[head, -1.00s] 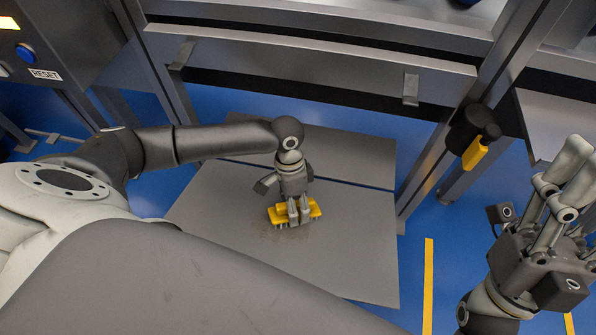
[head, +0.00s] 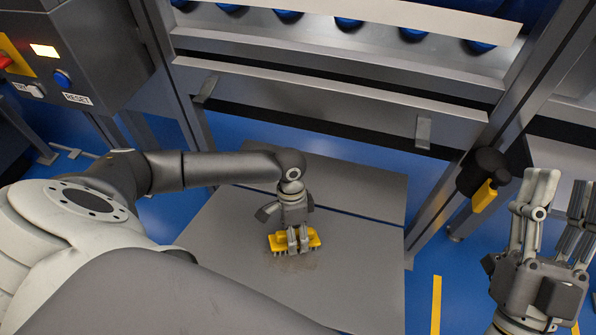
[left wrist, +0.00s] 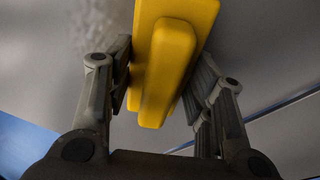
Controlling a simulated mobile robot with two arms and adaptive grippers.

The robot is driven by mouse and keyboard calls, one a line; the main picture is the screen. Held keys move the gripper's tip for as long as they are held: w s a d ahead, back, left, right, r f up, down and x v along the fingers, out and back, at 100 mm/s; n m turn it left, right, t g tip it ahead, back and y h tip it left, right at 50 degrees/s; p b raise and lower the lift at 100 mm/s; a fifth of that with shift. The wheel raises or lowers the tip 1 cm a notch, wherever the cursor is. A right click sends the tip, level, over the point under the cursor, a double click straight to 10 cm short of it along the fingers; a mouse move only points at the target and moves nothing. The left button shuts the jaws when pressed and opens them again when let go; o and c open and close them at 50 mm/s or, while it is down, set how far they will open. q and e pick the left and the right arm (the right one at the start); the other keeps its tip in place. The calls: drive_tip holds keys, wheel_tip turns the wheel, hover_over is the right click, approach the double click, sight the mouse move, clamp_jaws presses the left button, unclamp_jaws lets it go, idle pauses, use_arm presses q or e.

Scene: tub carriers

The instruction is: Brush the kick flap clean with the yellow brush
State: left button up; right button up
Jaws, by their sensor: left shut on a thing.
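The yellow brush (head: 308,240) is in my left gripper (head: 298,240), bristles down on the grey kick flap (head: 235,225) on the floor. In the left wrist view the brush (left wrist: 170,60) sits between both fingers of the left gripper (left wrist: 165,90), which is shut on it. A faint brownish smudge shows on the flap just below the bristles in the head view, and a mottled patch shows beside the brush in the left wrist view. My right gripper (head: 550,230) is raised at the right, fingers pointing up and apart, holding nothing.
A metal frame with a crossbar (head: 330,105) stands behind the flap. A dark post device with a yellow part (head: 484,196) is on its right leg. A control box with a RESET label (head: 77,99) is at the upper left. Blue floor with a yellow line (head: 436,305) lies right.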

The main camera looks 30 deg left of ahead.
sight(280, 231)
use_arm(q)
drive_tip(key=shift+s+a+p, duration=0.35)
drive_tip(key=shift+a+p, duration=0.15)
drive_tip(key=shift+a, duration=0.25)
drive_tip(key=shift+s+a+p, duration=0.1)
drive_tip(key=shift+a+p, duration=0.35)
drive_tip(key=shift+a, duration=0.1)
drive_tip(key=shift+a+p, duration=0.4)
drive_tip(key=shift+a, duration=0.2)
drive_tip(key=shift+s+a+p, duration=0.3)
drive_tip(key=shift+a+p, duration=0.15)
drive_tip(key=shift+a, duration=0.25)
drive_tip(key=shift+s+a+p, duration=0.35)
drive_tip(key=shift+a+p, duration=0.1)
drive_tip(key=shift+a, duration=0.45)
use_arm(e)
wheel_tip(280, 231, down, 18)
drive_tip(key=w+d+g+h, duration=0.2)
drive_tip(key=g+h, duration=0.2)
drive_tip(key=g, duration=0.7)
drive_tip(key=shift+f+g, duration=0.2)
drive_tip(key=shift+g, duration=0.2)
